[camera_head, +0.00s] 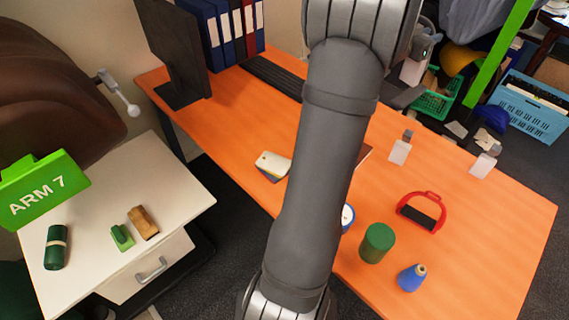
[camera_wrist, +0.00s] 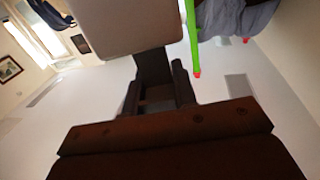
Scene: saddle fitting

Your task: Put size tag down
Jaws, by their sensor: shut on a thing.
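In the wrist view my gripper (camera_wrist: 155,85) has its two dark fingers in the middle of the picture. It is shut on a flat beige plate with rounded corners, which looks like the size tag (camera_wrist: 125,25). The plate reaches out past the fingertips to the top edge, and its far end is cut off. A pale surface lies behind it, apart from it as far as I can tell. In the head view my arm crosses the middle, and neither my gripper nor the held tag shows. A small stack of white, yellow and blue tags (camera_head: 273,165) lies on the orange table (camera_head: 460,190).
A white cabinet (camera_head: 95,225) at left bears brushes and a dark green roll. A green ARM 7 sign (camera_head: 43,190) and brown saddle (camera_head: 45,90) are there.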

